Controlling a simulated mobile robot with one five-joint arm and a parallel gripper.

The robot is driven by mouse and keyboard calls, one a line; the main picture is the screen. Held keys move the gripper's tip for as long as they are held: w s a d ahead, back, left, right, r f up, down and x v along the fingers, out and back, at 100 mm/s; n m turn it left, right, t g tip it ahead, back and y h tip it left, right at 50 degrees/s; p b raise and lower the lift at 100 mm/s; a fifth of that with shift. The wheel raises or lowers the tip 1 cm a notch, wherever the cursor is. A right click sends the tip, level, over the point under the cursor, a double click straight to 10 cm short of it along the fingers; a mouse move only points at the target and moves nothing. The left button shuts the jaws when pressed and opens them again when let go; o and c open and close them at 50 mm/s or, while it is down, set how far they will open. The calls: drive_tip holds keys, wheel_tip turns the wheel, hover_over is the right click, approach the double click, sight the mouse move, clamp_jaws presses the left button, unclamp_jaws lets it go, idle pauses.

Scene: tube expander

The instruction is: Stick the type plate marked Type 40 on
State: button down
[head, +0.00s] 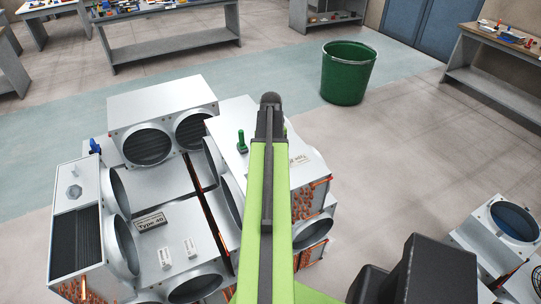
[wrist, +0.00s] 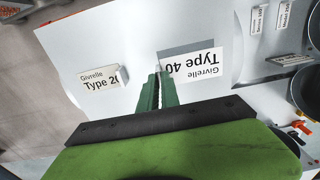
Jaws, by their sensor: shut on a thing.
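In the wrist view, my gripper (wrist: 158,75) is shut at the near left edge of a white plate marked Type 40 (wrist: 197,66), whose text is upside down there. The plate is over a white top panel (wrist: 130,45); I cannot tell whether it touches. A grey patch (wrist: 187,46) shows just beyond it. A plate marked Type 20 (wrist: 100,78) stands apart to the left. In the head view, another plate that reads Type 40 (head: 151,222) is on the left unit.
A small plate (head: 299,159) shows on the right unit (head: 305,180), beside my arm. A green bin (head: 347,73) stands on the floor beyond.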

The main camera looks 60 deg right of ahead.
drive_tip(key=shift+f+b, duration=1.45)
drive_tip(key=shift+f, duration=0.35)
drive_tip(key=shift+f+b, duration=0.45)
drive_tip(key=c, duration=1.5)
unclamp_jaws()
drive_tip(key=shift+r, duration=0.1)
wheel_tip(320, 180, up, 17)
drive_tip(key=p, duration=1.7)
drive_tip(key=shift+r+p, duration=0.2)
drive_tip(key=shift+p, duration=0.1)
